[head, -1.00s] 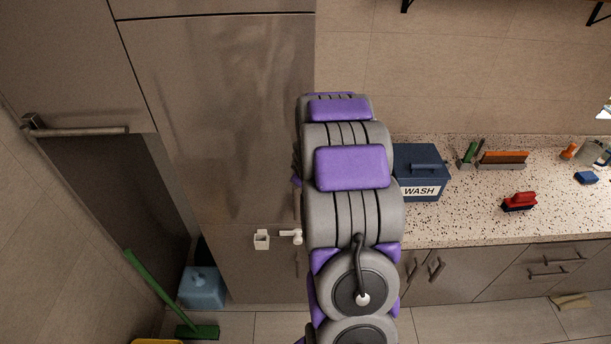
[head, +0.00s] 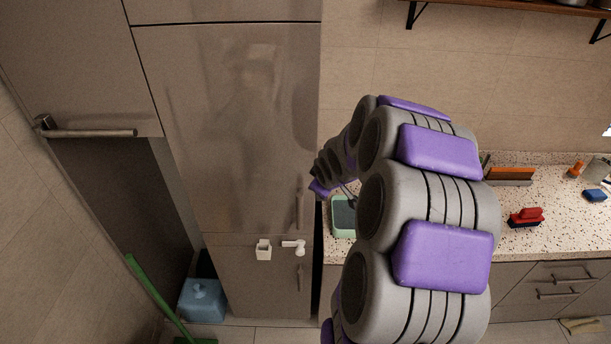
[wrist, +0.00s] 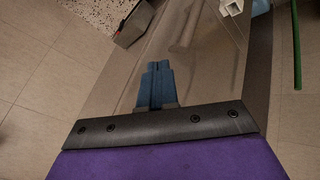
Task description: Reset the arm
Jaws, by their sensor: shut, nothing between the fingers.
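My arm, grey with purple pads, rises in the middle of the head view and bends left near the tall cabinet. My gripper shows in the wrist view (wrist: 157,83) as two blue fingers pressed together with nothing between them. In the head view the end of my arm is only partly visible beside the cabinet edge, and the fingertips cannot be made out there.
A tall cabinet (head: 235,130) stands on the left, with a blue container (head: 202,300) and a green broom (head: 152,290) below. The speckled counter (head: 560,220) holds a green-rimmed tray (head: 342,229), a red brush (head: 526,217) and a blue sponge (head: 594,196).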

